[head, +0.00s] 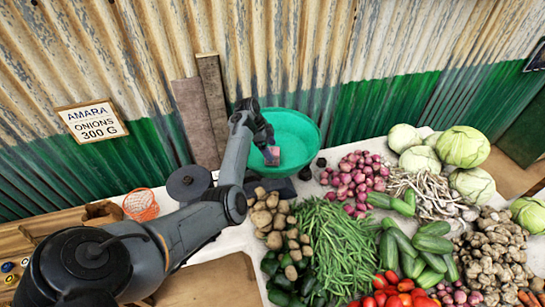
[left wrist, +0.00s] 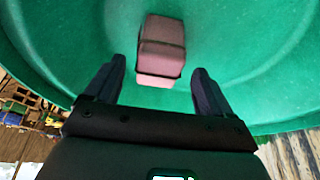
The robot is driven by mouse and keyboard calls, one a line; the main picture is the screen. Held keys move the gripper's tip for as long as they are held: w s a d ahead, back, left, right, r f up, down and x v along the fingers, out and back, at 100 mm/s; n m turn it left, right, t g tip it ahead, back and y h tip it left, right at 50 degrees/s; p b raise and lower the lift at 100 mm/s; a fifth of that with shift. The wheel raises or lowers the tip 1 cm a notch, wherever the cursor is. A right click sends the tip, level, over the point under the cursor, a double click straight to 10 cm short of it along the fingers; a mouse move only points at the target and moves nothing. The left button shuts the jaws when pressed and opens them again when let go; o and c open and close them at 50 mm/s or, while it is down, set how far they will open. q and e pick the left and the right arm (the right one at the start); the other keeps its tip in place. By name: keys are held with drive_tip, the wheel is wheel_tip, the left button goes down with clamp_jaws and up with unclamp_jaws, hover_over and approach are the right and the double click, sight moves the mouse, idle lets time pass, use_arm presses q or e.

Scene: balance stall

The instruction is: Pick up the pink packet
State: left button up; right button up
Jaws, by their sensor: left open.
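The pink packet (head: 271,155) is a small block at the green bowl (head: 301,133), just below my left gripper (head: 262,140) in the head view. In the left wrist view the packet (left wrist: 161,52) shows against the green bowl (left wrist: 235,45), with a dark band around it. My left gripper (left wrist: 158,85) is open, its two dark fingers apart on either side of the packet's near end. My right gripper is not in view.
Potatoes (head: 273,217), green beans (head: 335,245) and red onions (head: 354,180) are heaped in front and right of the bowl. A dark round pan (head: 188,182) and an orange basket (head: 141,205) stand left. The corrugated wall (head: 300,50) is close behind.

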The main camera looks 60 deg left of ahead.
sight(274, 150)
use_arm(q)
drive_tip(key=shift+p+x, duration=0.3)
drive_tip(key=shift+x, duration=2.35)
drive_tip(key=shift+s, duration=0.15)
drive_tip(key=shift+c, duration=0.5)
drive_tip(key=c, duration=1.1)
drive_tip(key=shift+o, duration=0.2)
wheel_tip(274, 150, up, 9)
drive_tip(key=shift+r, duration=0.6)
wheel_tip(274, 150, up, 7)
drive_tip(key=p, duration=0.7)
drive_tip(key=shift+r, duration=0.2)
